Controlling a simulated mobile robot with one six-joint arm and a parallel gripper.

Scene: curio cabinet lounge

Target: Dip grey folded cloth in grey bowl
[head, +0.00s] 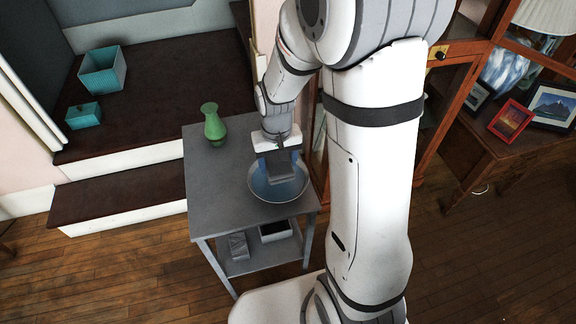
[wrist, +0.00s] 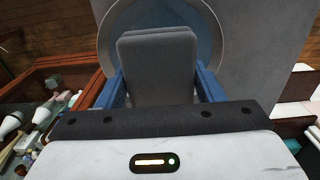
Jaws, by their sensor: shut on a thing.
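My gripper (head: 281,165) is shut on the grey folded cloth (wrist: 158,65). In the wrist view the cloth stands up between the two blue fingers. In the head view the cloth (head: 284,178) is within the outline of the grey bowl (head: 254,190), over its blue-looking inside. The bowl stands on the grey table, and its rim (wrist: 106,42) shows behind the cloth in the wrist view. I cannot tell whether the cloth touches what is in the bowl.
A green vase (head: 213,126) stands on the grey table (head: 205,183), left of the bowl. The lower shelf (head: 262,262) holds a grey item and a dark box. A wooden glass cabinet (head: 440,130) stands close on the right. Dark steps (head: 150,95) lie to the left.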

